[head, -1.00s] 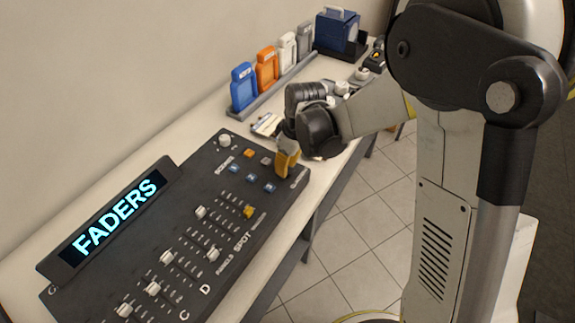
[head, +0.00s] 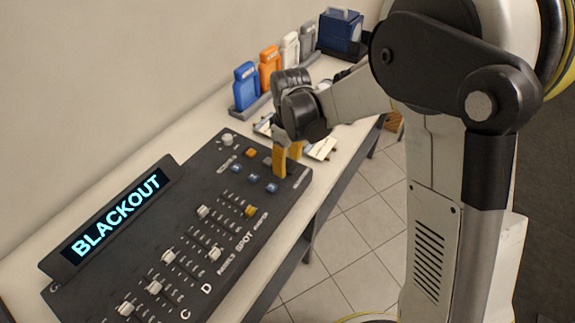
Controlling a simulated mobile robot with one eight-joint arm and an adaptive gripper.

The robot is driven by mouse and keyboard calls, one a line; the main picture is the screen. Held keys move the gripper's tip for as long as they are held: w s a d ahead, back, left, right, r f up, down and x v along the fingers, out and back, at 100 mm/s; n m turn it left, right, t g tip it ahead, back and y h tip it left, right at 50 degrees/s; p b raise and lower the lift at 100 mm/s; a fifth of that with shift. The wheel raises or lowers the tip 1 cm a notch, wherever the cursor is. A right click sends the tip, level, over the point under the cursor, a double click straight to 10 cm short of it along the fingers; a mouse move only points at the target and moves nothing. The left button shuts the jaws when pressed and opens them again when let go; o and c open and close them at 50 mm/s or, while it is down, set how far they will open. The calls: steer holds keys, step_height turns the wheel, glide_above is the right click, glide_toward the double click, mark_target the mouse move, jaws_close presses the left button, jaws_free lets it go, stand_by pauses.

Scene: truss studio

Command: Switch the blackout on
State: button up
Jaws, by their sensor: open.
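The dark lighting console (head: 190,235) lies on the bench, and its display (head: 115,215) reads BLACKOUT in lit blue letters. Toward its far right end are an orange button (head: 251,153), several blue buttons (head: 254,177) and a round white knob (head: 227,140). My gripper (head: 287,165) is open, with orange fingers pointing down over the far right corner of the console. Its fingers and palm hide part of that corner, including whatever control lies under them. I cannot tell whether a fingertip touches the panel.
Blue (head: 246,86), orange (head: 270,68), white (head: 290,50) and grey (head: 308,38) bottle-shaped things stand in a rack behind the gripper. A dark blue case (head: 341,30) is at the bench's far end. White fader caps (head: 168,257) stand up along the console. Tiled floor (head: 345,225) lies right of the bench.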

mark_target(289, 170)
step_height(289, 170, up, 11)
steer(key=shift+s+d, duration=0.15)
steer(key=shift+f, duration=0.1)
stand_by(0.3)
steer(key=s+d+r+m+t+b, duration=0.1)
steer(key=s+d+m+t, duration=0.2)
steer(key=s+d+m, duration=0.2)
steer(key=s+d+r+m+t, duration=0.2)
steer(key=s+d+m, duration=0.3)
steer(key=s+d, duration=0.4)
steer(key=s+t, duration=0.1)
steer(key=s, duration=0.3)
steer(key=shift+r+t+b, duration=0.3)
steer(key=shift+t+b, duration=0.05)
steer(key=shift+t, duration=0.05)
